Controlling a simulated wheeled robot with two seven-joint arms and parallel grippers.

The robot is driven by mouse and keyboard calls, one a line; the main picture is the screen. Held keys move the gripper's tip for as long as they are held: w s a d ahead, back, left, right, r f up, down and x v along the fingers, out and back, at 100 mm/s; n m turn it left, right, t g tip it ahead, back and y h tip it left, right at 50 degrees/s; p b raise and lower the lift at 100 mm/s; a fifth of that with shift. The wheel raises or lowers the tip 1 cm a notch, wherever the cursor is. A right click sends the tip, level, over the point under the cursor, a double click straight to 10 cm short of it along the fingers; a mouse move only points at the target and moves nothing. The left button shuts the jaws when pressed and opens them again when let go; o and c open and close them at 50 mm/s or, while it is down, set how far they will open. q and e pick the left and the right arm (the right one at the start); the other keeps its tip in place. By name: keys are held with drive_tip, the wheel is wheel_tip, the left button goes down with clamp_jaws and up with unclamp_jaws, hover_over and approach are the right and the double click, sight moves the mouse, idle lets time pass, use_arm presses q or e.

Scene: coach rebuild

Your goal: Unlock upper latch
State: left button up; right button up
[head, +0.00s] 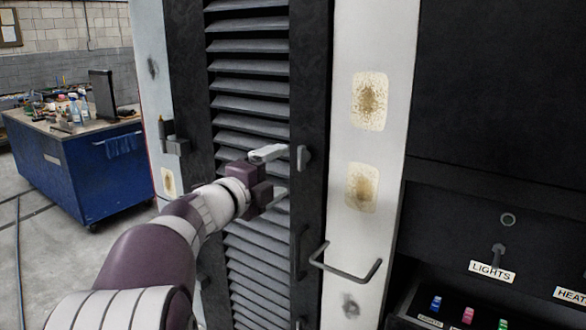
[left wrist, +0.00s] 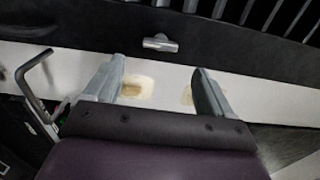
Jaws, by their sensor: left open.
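The upper latch (head: 303,158) is a small grey piece on the dark right-hand frame of the louvred door. In the left wrist view the latch (left wrist: 159,42) is a grey T-shaped handle, its bar lying along the dark strip. My left gripper (head: 281,174) is open and empty in front of the louvres, just left of the latch in the head view. In the left wrist view the gripper's fingers (left wrist: 158,76) are wide apart, and the latch shows beyond the gap between them, apart from both. My right gripper is not in view.
A dark bar handle (head: 345,272) juts out below right of the latch. A white post (head: 372,145) with worn patches stands right of the louvred door (head: 250,95). A dark panel with labelled switches (head: 468,314) is at the right. A blue workbench (head: 80,165) stands far left.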

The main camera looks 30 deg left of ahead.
use_arm(q)
drive_tip(key=s, duration=0.4)
drive_tip(key=shift+s+a, duration=0.2)
